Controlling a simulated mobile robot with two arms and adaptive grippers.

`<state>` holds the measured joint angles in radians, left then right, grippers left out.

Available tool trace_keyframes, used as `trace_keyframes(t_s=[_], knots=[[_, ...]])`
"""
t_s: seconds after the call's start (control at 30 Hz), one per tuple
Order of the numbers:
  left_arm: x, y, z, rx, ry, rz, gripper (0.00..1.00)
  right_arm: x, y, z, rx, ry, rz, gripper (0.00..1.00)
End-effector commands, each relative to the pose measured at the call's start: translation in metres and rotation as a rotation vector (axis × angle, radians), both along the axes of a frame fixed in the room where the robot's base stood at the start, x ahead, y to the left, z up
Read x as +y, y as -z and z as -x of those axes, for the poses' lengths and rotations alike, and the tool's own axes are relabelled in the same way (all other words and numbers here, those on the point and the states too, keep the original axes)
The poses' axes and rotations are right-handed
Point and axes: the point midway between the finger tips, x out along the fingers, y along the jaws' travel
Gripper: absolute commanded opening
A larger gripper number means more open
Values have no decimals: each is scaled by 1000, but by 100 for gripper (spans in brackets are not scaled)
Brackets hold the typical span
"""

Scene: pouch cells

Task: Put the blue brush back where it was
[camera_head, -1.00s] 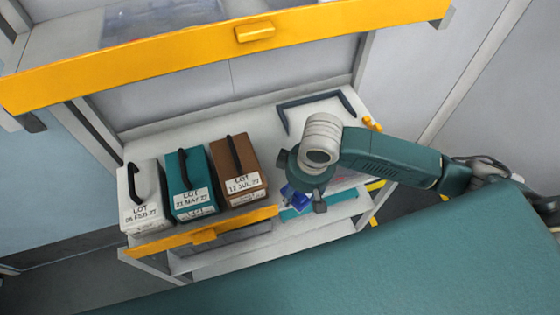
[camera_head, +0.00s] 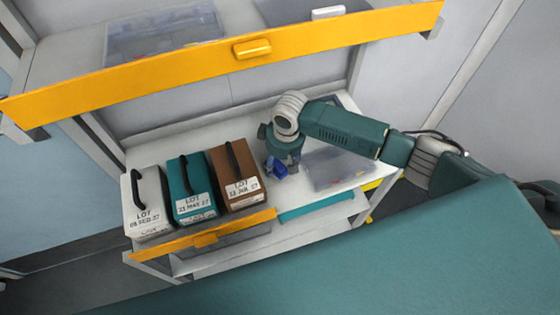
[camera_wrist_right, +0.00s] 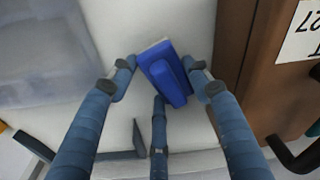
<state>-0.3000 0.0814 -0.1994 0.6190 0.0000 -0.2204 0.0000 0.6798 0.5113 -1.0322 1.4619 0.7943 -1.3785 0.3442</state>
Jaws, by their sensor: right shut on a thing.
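The blue brush (camera_wrist_right: 165,75) is between the fingers of my right gripper (camera_wrist_right: 160,80) in the right wrist view. The gripper is shut on it. Behind the brush is the white shelf top. In the head view the brush (camera_head: 277,169) shows as a small blue shape under my right gripper (camera_head: 277,165), just right of the brown box. Whether the brush touches the shelf I cannot tell. My left gripper is not in view.
A brown box (camera_head: 236,176), a teal box (camera_head: 190,188) and a white box (camera_head: 149,205) stand in a row to the left. A clear-lidded case (camera_head: 338,170) lies to the right. A yellow-edged shelf (camera_head: 330,37) hangs above.

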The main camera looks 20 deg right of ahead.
Motion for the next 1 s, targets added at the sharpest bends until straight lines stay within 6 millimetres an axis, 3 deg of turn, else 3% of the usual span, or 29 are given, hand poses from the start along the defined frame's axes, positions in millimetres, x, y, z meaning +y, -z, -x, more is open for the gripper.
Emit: trace_keyframes(t_s=[0.27,0.3,0.4,0.77,1.0], knots=[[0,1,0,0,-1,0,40,0,2,0,-1,0,0,28],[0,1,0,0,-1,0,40,0,3,0,-1,0,0,50],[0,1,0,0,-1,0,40,0,2,0,-1,0,0,67],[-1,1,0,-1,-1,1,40,0,-3,0,-2,0,-1,67],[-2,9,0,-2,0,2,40,-2,-40,2,-5,0,-2,67]])
